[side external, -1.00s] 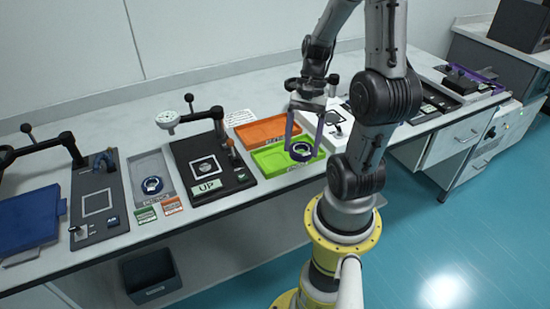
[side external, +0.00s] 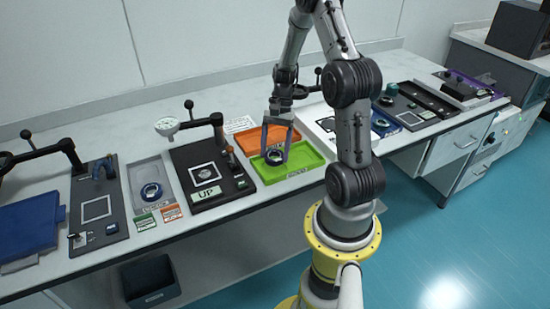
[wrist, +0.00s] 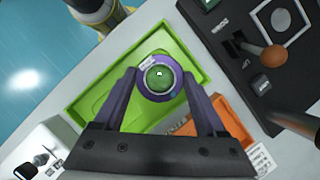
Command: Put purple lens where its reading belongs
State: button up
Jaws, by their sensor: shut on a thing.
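The purple lens (wrist: 159,78) is a ring with clear glass and a small white label. My gripper (wrist: 160,82) is shut on it, with a fingertip on each side of the ring, in the wrist view. In the side view my gripper (side external: 276,153) holds the lens (side external: 274,157) over the green tray (side external: 309,159). Green shows through the glass. I cannot tell whether the lens touches the tray floor. The orange tray (side external: 256,137) lies behind the green one, partly hidden by my gripper.
A black station with an UP sign (side external: 208,193) and a lever stands left of the trays. Farther left, a grey tray (side external: 147,171) holds another ring-shaped lens (side external: 151,191). Small green and orange cards lie before it.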

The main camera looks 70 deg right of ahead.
jog(key=shift+f, duration=1.4)
jog(key=shift+f, duration=0.15)
jog(key=o, duration=1.5)
jog(key=v, duration=1.2)
notch_tip(320, 180, up, 6)
jog(key=n+h, duration=0.2)
jog(key=n, duration=0.2)
send_over(276, 153)
jog(key=w+a, duration=0.2)
jog(key=a, duration=0.1)
jog(key=s+a+r+n+t, duration=0.2)
jog(key=a+n, duration=0.2)
jog(key=a, duration=0.2)
jog(key=s+a+r+n+t+h, duration=0.1)
jog(key=s+a+r+n, duration=0.2)
jog(key=a+n, duration=0.2)
jog(key=s+a+r+n+t+h, duration=0.1)
jog(key=s+a+r+n+t, duration=0.1)
jog(key=a+n, duration=0.3)
jog(key=shift+s+a+r+t, duration=0.1)
jog(key=shift+s+a+r, duration=0.1)
jog(key=shift+a, duration=0.35)
jog(key=shift+s+a+r+t, duration=0.1)
jog(key=shift+s+a+r, duration=0.15)
jog(key=shift+a, duration=0.25)
jog(key=shift+s+a+r+t, duration=0.1)
jog(key=shift+s+a+r, duration=0.1)
jog(key=shift+a, duration=0.35)
